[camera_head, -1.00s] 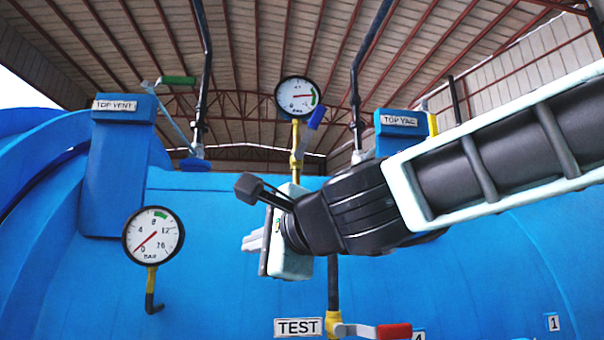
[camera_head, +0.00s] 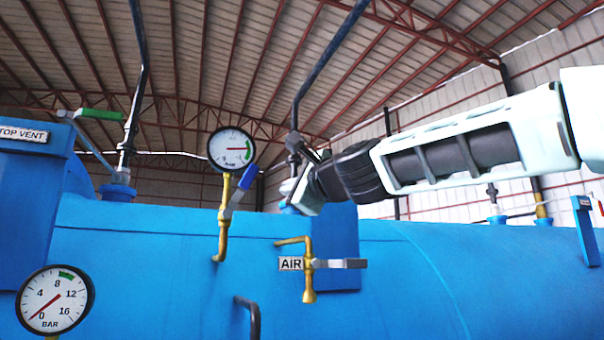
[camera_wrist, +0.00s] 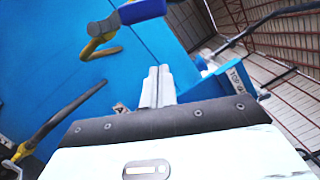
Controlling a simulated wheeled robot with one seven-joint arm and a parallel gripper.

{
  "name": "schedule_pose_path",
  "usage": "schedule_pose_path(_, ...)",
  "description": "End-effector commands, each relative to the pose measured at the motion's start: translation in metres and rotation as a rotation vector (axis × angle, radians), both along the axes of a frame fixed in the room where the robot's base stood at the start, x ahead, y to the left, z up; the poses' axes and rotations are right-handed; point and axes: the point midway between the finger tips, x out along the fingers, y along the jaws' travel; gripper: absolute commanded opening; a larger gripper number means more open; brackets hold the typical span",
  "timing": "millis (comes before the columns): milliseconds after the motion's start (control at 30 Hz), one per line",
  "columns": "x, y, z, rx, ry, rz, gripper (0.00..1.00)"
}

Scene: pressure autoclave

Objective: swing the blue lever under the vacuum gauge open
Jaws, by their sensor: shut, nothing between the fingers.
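The vacuum gauge (camera_head: 232,149) is a round white dial on a yellow pipe (camera_head: 222,232) in the head view. The blue lever (camera_head: 247,178) sits just below it, slanting up to the right from the pipe. My gripper (camera_head: 287,188) is to the right of the lever and slightly lower in the picture, apart from it. In the wrist view the pale fingers (camera_wrist: 158,84) are together and empty. The blue lever (camera_wrist: 142,11) shows at the top edge there, beyond the fingertips, beside the yellow valve body (camera_wrist: 102,26).
The AIR valve (camera_head: 308,266) with a grey handle is below my gripper. A bent dark pipe (camera_head: 250,312) sticks out lower left of it. A blue block (camera_head: 338,240) stands behind the gripper. A BAR gauge (camera_head: 55,300) is at lower left, and a green-handled valve (camera_head: 100,114) at upper left.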

Motion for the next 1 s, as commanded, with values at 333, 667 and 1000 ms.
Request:
schedule_pose_path(333, 0.018, 0.037, 0.019, -0.001, 0.000, 0.003, 0.00)
schedule_pose_path(667, 0.014, 0.049, 0.020, -0.001, 0.000, 0.001, 0.00)
schedule_pose_path(1000, 0.014, 0.050, 0.022, -0.009, -0.002, 0.001, 0.00)
